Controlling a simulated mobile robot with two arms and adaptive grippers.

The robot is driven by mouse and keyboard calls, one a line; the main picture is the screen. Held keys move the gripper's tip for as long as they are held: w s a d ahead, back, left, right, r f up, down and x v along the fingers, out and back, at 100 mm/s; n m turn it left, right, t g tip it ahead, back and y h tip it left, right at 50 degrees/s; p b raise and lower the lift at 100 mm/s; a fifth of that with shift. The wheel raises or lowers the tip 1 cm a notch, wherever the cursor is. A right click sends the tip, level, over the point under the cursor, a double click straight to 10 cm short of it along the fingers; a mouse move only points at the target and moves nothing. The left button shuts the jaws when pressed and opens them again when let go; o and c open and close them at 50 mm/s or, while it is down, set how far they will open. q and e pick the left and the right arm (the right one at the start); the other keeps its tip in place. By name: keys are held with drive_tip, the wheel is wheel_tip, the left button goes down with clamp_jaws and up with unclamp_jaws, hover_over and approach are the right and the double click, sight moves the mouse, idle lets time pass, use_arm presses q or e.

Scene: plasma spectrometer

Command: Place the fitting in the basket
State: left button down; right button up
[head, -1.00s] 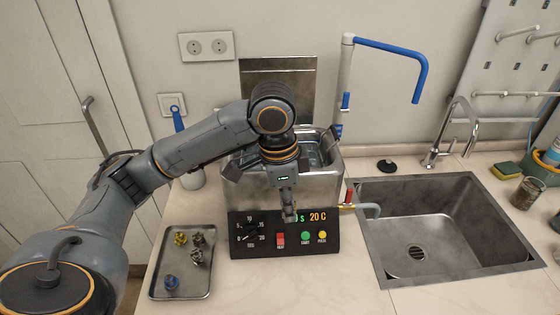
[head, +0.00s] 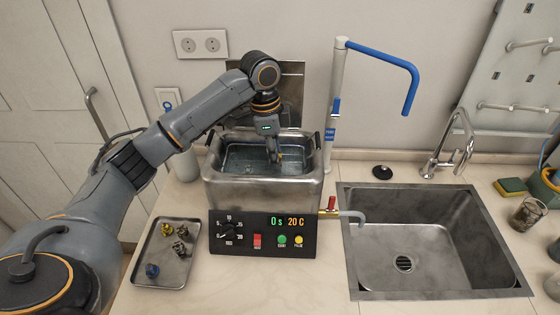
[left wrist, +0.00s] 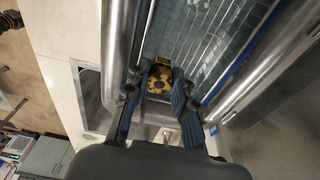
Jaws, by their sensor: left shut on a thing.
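My left gripper (head: 276,158) is over the open top of the ultrasonic bath (head: 262,192), at the right part of its opening. In the left wrist view its fingers (left wrist: 158,100) are shut on a brass-coloured fitting with dark marks (left wrist: 159,78). The wire basket (left wrist: 205,45) shows as a grid inside the bath, below the fitting. In the head view the basket (head: 245,158) is partly hidden by the gripper. I cannot tell whether the fitting touches the basket. My right gripper is not in view.
The sink (head: 440,240) lies to the right.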

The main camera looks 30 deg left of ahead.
sight(281, 159)
use_arm(q)
drive_tip(key=w+f, duration=0.1)
drive_tip(key=f, duration=0.1)
drive_tip(key=w+f+p, duration=0.1)
drive_tip(key=w, duration=0.1)
drive_tip(key=shift+a+f, duration=0.1)
drive_tip(key=shift+f, duration=0.3)
drive_tip(key=shift+w+f+p, duration=0.2)
drive_tip(key=shift+f+p, duration=0.15)
wheel_tip(281, 159, down, 2)
drive_tip(key=shift+f+p, duration=0.1)
drive_tip(key=shift+p, duration=0.6)
drive_tip(key=shift+f, duration=0.25)
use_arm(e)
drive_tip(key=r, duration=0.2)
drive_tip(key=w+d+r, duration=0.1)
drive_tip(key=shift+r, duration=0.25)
use_arm(q)
drive_tip(key=shift+f, duration=0.1)
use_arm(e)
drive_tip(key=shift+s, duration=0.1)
use_arm(q)
drive_tip(key=c, duration=1.1)
unclamp_jaws()
drive_tip(key=shift+f, duration=0.1)
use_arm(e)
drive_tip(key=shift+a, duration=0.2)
